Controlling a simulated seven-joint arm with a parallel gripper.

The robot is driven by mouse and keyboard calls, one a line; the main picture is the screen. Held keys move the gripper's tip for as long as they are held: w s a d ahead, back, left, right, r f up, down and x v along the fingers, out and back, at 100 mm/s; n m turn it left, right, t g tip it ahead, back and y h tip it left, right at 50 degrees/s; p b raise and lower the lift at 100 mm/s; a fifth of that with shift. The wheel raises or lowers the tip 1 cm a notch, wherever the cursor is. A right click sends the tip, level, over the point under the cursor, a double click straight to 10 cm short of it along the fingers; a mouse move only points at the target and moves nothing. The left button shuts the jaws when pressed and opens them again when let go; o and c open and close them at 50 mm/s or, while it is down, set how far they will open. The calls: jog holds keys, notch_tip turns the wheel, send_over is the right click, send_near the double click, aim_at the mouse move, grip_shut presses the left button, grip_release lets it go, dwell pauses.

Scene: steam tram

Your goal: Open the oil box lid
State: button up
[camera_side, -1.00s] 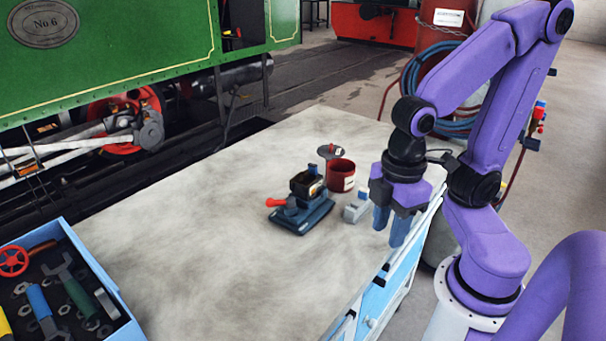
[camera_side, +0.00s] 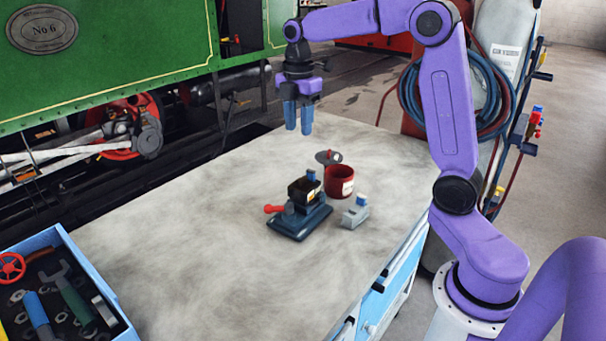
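A small dark box (camera_side: 303,191), apparently the oil box, sits in a blue-grey vise (camera_side: 298,226) with a red handle (camera_side: 273,209) on the bench. A small blue piece (camera_side: 311,175) shows at the box's far edge. The top looks dark; I cannot tell whether its lid is shut. My gripper (camera_side: 298,130) hangs above the far part of the bench, beyond the box and apart from everything. Its two blue fingers point down with a gap between them, open and empty.
A red tin (camera_side: 340,182) stands right behind the box, with a grey disc with a red knob (camera_side: 328,157) beyond it. A grey block with a blue top (camera_side: 355,212) lies to the right. A blue tool tray (camera_side: 98,275) is at the front left. The bench (camera_side: 190,240) is otherwise clear.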

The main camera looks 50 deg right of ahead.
aim_at(303, 178)
jog(key=w+d, duration=0.2)
jog(key=d, duration=0.2)
jog(key=shift+n, duration=0.3)
notch_tip(303, 178, down, 17)
jog(key=shift+s, duration=0.1)
grip_shut()
